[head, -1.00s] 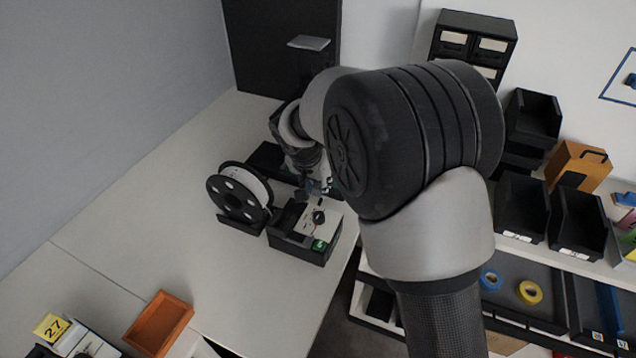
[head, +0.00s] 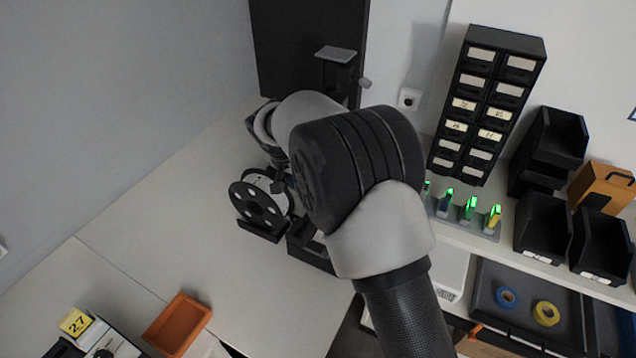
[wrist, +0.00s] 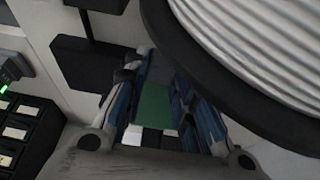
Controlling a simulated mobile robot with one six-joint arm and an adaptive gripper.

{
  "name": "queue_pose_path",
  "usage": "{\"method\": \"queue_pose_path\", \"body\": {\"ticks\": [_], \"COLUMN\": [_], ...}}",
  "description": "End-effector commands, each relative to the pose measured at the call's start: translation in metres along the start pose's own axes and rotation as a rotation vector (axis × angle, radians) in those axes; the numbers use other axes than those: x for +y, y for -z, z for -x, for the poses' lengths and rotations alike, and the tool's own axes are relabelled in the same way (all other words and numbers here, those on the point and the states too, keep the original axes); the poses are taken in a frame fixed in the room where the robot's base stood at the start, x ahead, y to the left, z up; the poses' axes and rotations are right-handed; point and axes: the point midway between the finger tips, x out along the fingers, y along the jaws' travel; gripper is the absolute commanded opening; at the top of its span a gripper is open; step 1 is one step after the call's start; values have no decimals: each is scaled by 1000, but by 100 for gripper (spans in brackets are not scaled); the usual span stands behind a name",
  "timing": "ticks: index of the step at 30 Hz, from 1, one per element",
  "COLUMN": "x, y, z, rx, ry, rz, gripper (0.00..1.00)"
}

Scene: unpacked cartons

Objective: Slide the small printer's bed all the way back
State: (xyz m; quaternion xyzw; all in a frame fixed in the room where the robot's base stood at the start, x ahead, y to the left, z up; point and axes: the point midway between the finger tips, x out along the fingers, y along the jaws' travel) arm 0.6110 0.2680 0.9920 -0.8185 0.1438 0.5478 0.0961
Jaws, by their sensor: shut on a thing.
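The small printer's dark base (head: 310,257) shows low on the worktop in the head view, mostly hidden behind my arm. A filament spool (head: 259,204) stands just left of it and fills the upper right of the wrist view (wrist: 255,40). My gripper (wrist: 158,80) is low beside the spool, its fingers closed in on a narrow dark part that seems to belong to the printer's bed. A green patch (wrist: 154,105) shows between the fingers. The rest of the bed and its exact position are hidden.
The white worktop (head: 140,240) is clear left of the spool. An orange tray (head: 178,323) and a yellow 27 sign (head: 75,322) are at the front. A drawer cabinet (head: 484,105) and black bins (head: 543,225) stand at the right. A dark panel (head: 300,45) is behind.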

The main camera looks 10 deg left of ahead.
Motion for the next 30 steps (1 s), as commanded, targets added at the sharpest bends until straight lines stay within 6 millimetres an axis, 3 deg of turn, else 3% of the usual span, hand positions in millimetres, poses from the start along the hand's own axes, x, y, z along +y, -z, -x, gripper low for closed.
{"method": "queue_pose_path", "body": {"ticks": [12,13,21,30], "x": [-10,-10,-8,-7], "y": [1,1,1,1], "z": [2,2,2,1], "rx": [6,6,5,2], "ry": [12,12,8,3], "rz": [-2,-2,-1,-1], "gripper": [0,26,44,45]}}
